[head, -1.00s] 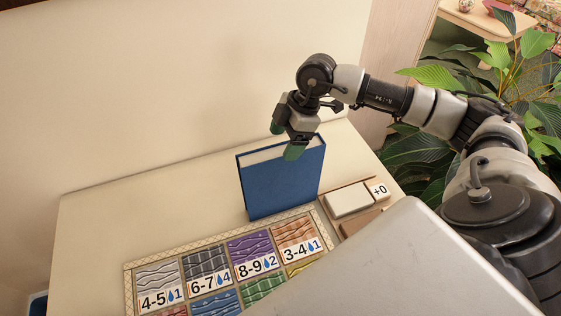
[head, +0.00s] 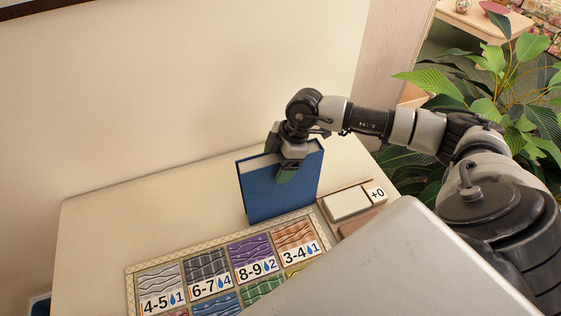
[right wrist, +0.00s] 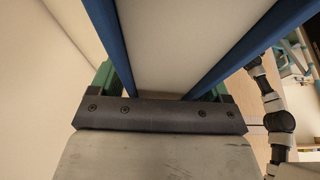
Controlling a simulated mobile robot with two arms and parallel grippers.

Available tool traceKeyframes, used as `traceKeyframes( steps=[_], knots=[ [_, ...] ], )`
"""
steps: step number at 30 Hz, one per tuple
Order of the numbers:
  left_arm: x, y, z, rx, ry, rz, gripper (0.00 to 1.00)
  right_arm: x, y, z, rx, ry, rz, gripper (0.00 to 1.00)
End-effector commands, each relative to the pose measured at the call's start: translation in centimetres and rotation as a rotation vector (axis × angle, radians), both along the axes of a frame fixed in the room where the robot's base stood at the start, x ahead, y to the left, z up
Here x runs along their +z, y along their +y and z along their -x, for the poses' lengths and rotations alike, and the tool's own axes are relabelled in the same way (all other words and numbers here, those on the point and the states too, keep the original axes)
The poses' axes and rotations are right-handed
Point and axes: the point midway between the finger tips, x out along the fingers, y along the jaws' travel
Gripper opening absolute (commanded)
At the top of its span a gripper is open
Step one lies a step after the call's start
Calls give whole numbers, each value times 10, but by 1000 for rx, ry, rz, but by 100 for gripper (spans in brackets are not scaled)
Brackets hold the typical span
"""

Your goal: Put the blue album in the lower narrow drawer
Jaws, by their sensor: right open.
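The blue album (head: 268,196) stands upright on the cream tabletop, its white page edge facing up. My right gripper (head: 282,170) has come down over the album's top edge, with one green-tipped finger in front of the near cover. In the right wrist view the white pages (right wrist: 190,40) and both blue covers lie between the green fingers (right wrist: 160,85) of the open gripper. The far finger is hidden behind the album in the head view. My left gripper and the lower narrow drawer are not in view.
A game board (head: 130,287) with coloured tiles and number cards lies just in front of the album. A tray (head: 328,207) with a white block and a "+0" card sits to its right. A leafy plant (head: 500,110) stands beyond the table's right edge. The tabletop left of the album is clear.

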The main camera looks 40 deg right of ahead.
Motion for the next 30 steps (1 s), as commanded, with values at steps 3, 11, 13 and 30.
traceKeyframes(
  steps=[3,11,13,30],
  knots=[
    [0,0,0,0,1,0,0,-2,0,0,0,0,0,78],
    [0,0,1,0,2,0,0,-2,0,0,0,0,0,39],
    [0,0,1,0,2,0,0,-2,0,0,0,0,0,29],
    [0,0,1,0,2,0,0,3,0,-1,0,-2,0,0]
  ],
)
